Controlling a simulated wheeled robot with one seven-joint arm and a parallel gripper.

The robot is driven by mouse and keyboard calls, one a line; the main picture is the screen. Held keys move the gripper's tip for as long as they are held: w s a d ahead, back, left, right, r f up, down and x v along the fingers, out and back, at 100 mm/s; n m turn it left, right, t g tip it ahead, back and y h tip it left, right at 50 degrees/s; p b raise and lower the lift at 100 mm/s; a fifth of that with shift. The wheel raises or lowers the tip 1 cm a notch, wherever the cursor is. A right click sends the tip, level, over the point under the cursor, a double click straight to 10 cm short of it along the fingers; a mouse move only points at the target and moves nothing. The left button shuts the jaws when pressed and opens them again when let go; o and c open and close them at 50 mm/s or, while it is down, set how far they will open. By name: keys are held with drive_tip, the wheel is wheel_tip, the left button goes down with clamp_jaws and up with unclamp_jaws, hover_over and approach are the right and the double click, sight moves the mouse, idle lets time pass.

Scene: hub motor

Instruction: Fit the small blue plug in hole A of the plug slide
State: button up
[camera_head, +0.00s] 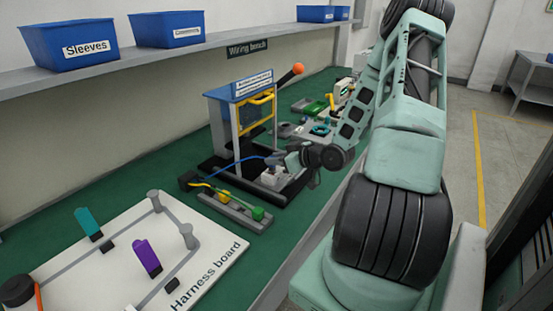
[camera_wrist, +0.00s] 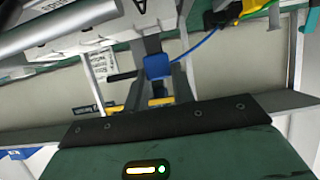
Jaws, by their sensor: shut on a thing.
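The small blue plug (camera_wrist: 157,66) is between the fingers of my gripper (camera_wrist: 160,84) in the wrist view, with a blue cable running off to the upper right. In the head view my gripper (camera_head: 291,160) is above a small white block (camera_head: 272,179), likely the plug slide, on a dark base at the lower front of a blue-topped stand. Hole A is not discernible.
The blue-topped stand (camera_head: 238,88) rises just behind my gripper. A grey rack with coloured connectors (camera_head: 237,206) and the white harness board (camera_head: 125,255) lie to the left. Several small parts and trays (camera_head: 315,107) lie further back on the green bench.

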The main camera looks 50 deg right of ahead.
drive_tip(key=shift+f+b, duration=0.7)
drive_tip(key=shift+f, duration=0.25)
drive_tip(key=o, duration=1)
drive_tip(key=shift+o, duration=0.2)
drive_tip(key=v, duration=1.7)
drive_tip(key=shift+s, duration=0.25)
drive_tip(key=shift+r, duration=0.1)
